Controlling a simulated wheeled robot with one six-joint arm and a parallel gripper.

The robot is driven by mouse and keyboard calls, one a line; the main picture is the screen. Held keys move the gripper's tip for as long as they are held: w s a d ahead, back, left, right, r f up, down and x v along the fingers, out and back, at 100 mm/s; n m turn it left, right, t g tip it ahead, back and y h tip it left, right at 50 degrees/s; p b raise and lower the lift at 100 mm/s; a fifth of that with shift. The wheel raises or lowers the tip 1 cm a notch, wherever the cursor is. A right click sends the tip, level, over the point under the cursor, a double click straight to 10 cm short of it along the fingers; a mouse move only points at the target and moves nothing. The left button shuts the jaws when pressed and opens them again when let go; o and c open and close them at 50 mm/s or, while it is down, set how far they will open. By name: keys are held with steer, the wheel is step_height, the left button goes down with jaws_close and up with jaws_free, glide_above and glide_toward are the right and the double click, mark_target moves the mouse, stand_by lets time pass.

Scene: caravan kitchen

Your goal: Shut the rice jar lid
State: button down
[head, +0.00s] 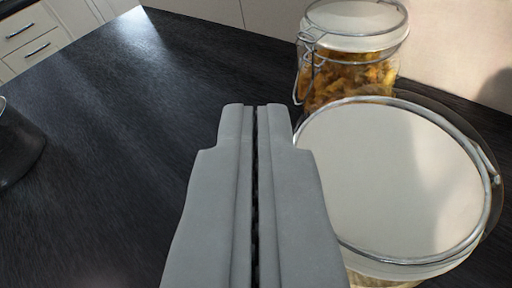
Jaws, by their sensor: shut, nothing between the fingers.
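The rice jar (385,283) stands at the lower right, mostly hidden below its lid. Its round white lid (395,180) with a metal wire rim lies over the jar's mouth and looks roughly level. I cannot tell whether it is fully seated. My gripper (254,106) is shut and empty, pointing forward just left of the lid. Its right finger overlaps the lid's left edge in the picture; I cannot tell whether they touch.
A second clip jar (350,80) with yellow-brown contents and a closed-looking lid stands behind, near the wall. A dark pot (15,145) is cut off at the left edge. The dark worktop (120,150) between is clear. White drawers (30,40) show at the far left.

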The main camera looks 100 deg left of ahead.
steer(key=shift+s+f, duration=0.2)
steer(key=shift+f, duration=0.35)
steer(key=shift+s+f, duration=0.15)
steer(key=shift+f, duration=0.35)
steer(key=d+r, duration=0.6)
steer(key=d, duration=0.3)
steer(key=shift+w+d+r, duration=0.15)
steer(key=shift+w+d, duration=0.05)
steer(key=shift+d, duration=0.15)
